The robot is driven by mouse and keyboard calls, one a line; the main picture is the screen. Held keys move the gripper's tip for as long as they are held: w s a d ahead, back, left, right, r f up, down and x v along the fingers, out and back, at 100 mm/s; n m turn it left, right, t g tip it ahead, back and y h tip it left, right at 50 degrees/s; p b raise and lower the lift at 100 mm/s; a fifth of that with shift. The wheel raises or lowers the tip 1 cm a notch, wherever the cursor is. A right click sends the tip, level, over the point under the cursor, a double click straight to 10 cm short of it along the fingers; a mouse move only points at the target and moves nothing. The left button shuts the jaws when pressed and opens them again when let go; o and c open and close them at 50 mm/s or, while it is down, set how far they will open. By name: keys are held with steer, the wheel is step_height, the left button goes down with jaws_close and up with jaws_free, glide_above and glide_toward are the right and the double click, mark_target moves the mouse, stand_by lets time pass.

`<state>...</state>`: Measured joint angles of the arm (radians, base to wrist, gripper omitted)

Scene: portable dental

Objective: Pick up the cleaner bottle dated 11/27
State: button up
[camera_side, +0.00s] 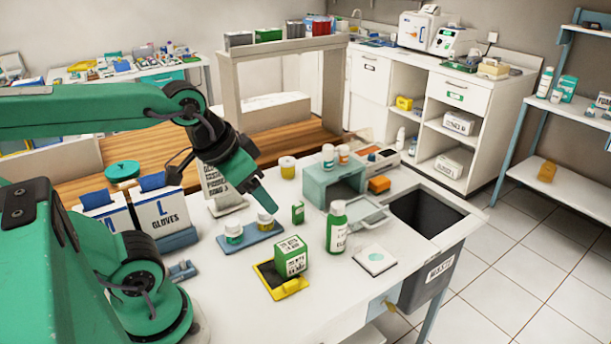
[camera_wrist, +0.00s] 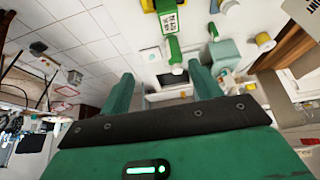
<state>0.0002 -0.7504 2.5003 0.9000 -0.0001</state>
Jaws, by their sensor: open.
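A green bottle with a white label (camera_side: 337,228) stands upright on the white table, right of the green-and-white box; it also shows in the wrist view (camera_wrist: 174,48). I cannot read any date on it. Two small white-and-green jars, one at the left (camera_side: 234,232) and one at the right (camera_side: 265,222), sit on a blue tray (camera_side: 252,240). My gripper (camera_side: 266,203) is above the right jar, left of the green bottle. In the wrist view, the two green fingers of my gripper (camera_wrist: 161,84) are spread apart with nothing held between them.
A green-and-white box (camera_side: 291,255) stands on a yellow holder.

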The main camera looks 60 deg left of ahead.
steer(key=shift+o, duration=0.8)
steer(key=shift+w, duration=0.1)
